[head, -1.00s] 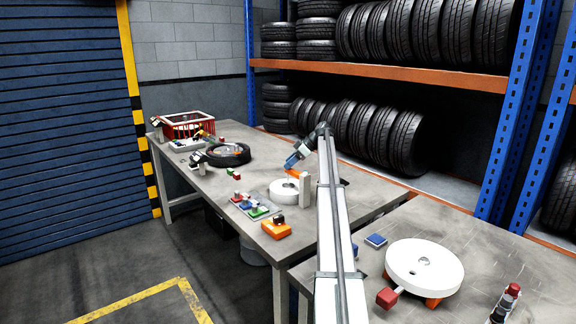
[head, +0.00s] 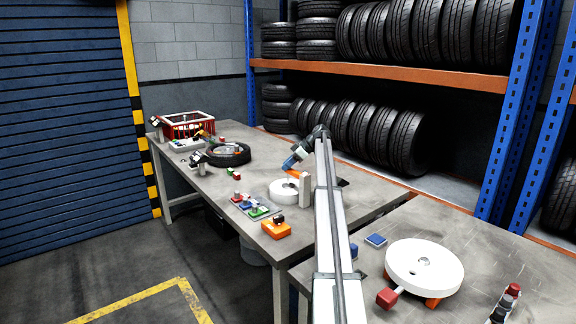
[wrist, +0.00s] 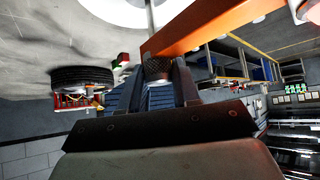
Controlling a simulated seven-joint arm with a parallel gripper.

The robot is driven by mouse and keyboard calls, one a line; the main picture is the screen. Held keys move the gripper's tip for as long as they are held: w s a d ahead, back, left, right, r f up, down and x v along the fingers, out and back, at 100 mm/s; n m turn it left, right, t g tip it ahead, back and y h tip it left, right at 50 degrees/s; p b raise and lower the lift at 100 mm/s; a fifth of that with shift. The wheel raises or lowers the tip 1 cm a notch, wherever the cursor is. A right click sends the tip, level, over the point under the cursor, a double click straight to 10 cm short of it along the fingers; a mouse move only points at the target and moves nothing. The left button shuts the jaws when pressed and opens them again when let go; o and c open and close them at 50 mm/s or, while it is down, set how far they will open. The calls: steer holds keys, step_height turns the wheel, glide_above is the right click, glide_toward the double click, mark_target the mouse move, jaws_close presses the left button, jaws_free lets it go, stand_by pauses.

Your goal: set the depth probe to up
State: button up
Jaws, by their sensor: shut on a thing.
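The depth probe shows as an orange bar (head: 293,173) beside a grey post (head: 305,189), above a white disc (head: 284,191) on the far table. In the wrist view the orange bar (wrist: 215,27) runs to the upper right, and a pale rod (wrist: 150,14) stands between it and the white disc (wrist: 118,9). My gripper (head: 289,165) has blue fingers and is at the bar's left end. In the wrist view my gripper (wrist: 157,82) is shut on a dark knob (wrist: 157,68) at that end. The fingers hide part of the knob.
A tyre (head: 228,154), a panel with coloured knobs (head: 250,208), an orange block (head: 276,229) and a red crate (head: 188,125) share the far table. A white turntable (head: 425,267) stands on the near table. Tyre racks stand behind.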

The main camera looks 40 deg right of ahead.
jaws_close()
steer(key=shift+w+r, duration=0.1)
steer(key=shift+r, duration=1.9)
steer(key=o, duration=0.9)
jaws_free()
steer(key=shift+c, duration=0.2)
steer(key=v, duration=1.4)
